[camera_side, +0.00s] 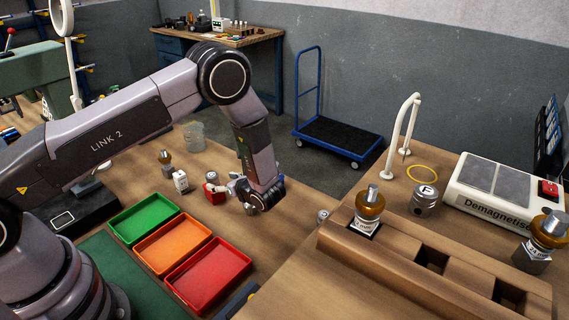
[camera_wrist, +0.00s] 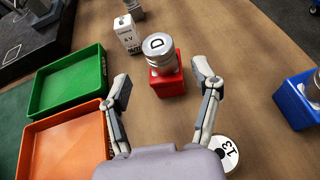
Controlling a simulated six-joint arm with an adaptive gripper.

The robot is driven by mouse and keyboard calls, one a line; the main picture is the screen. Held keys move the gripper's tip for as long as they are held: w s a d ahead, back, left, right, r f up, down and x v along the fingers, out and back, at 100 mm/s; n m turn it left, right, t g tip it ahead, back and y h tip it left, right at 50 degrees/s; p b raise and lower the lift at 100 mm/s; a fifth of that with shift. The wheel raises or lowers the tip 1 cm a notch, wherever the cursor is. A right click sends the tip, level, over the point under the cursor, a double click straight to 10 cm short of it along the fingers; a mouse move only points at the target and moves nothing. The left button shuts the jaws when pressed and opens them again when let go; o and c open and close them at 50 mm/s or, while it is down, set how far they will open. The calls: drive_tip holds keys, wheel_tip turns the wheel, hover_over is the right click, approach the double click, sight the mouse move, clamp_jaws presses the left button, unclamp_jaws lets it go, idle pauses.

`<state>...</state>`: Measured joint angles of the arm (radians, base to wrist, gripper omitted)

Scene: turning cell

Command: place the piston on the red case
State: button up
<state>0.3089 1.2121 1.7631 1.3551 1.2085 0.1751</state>
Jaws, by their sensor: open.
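A silver cylindrical piston (camera_wrist: 160,50) marked D sits upright on the small red case (camera_wrist: 168,86) in the wrist view, ahead of my gripper (camera_wrist: 164,84). Whether it rests on top or partly inside cannot be told. In the side view the red case (camera_side: 215,195) is just left of my gripper (camera_side: 262,207), with the piston (camera_side: 211,177) above it. My gripper is open and empty; its fingers are apart and point toward the case without touching it. Another silver cylinder (camera_side: 424,201) marked F stands on the right-hand bench.
Green (camera_side: 144,218), orange (camera_side: 173,245) and red (camera_side: 208,274) trays lie to the left. A blue case (camera_wrist: 297,102) is at right. A wooden rack (camera_side: 400,257) is at right.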

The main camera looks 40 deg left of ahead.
drive_tip(key=w+v, duration=0.1)
drive_tip(key=v, duration=0.4)
drive_tip(key=s+a+r+n+g+h, duration=0.1)
drive_tip(key=s+r+n+h, duration=0.3)
drive_tip(key=r, duration=0.7)
drive_tip(key=s+a+r+n+g+h, duration=0.2)
drive_tip(key=s+r+n, duration=0.5)
drive_tip(key=r, duration=0.5)
drive_tip(key=s+d+r+n+t+h, duration=0.1)
drive_tip(key=s+r+n+t+h, duration=0.2)
drive_tip(key=s, duration=0.5)
drive_tip(key=s+d+r+n+t+h, duration=0.2)
drive_tip(key=s+r+n+t+h, duration=0.1)
drive_tip(key=s, duration=0.6)
wheel_tip(320, 180, up, 3)
drive_tip(key=n+h, duration=0.1)
drive_tip(key=n, duration=0.1)
drive_tip(key=shift+n, duration=0.4)
